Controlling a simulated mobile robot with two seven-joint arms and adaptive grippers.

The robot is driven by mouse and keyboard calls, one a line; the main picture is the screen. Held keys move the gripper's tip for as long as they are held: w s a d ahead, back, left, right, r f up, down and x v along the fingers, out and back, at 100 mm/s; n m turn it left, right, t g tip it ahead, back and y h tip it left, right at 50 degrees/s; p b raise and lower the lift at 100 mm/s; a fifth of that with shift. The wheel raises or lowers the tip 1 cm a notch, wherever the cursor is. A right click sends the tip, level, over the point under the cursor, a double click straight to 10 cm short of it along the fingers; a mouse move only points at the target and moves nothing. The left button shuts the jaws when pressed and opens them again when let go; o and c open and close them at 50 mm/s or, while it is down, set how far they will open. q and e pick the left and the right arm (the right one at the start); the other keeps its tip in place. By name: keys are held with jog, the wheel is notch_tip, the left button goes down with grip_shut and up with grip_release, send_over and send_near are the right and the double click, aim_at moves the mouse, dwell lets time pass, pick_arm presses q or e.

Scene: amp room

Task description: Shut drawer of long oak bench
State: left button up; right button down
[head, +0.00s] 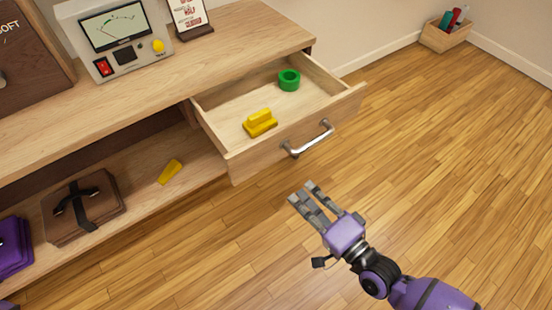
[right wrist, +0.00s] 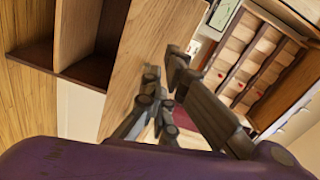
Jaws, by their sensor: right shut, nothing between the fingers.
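The long oak bench (head: 235,30) runs along the wall at the upper left in the head view. Its drawer (head: 244,165) is pulled out, with a metal bar handle (head: 309,140) on the front. Inside the drawer lie a yellow stepped block (head: 260,122) and a green ring (head: 289,79). My right gripper (head: 303,191) is shut and empty, in front of and below the drawer front, apart from the handle. In the right wrist view its fingers (right wrist: 165,80) show close together. My left gripper is not in view.
On the bench top stand a meter box (head: 115,37) and a framed sign (head: 188,16). The lower shelf holds a yellow wedge (head: 170,172), a brown case (head: 83,208) and a purple item (head: 13,247). A wooden box (head: 444,36) sits by the far wall. The floor at right is clear.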

jog(key=m, duration=0.2)
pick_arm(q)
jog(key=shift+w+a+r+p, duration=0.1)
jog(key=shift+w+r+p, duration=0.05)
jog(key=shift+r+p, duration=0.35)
pick_arm(e)
send_near(268, 148)
jog(key=shift+t, duration=0.4)
jog(key=x, duration=0.7)
jog(key=shift+s+f, duration=0.1)
jog(key=shift+f, duration=0.15)
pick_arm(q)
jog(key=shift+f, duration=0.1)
pick_arm(e)
jog(key=shift+a, duration=0.1)
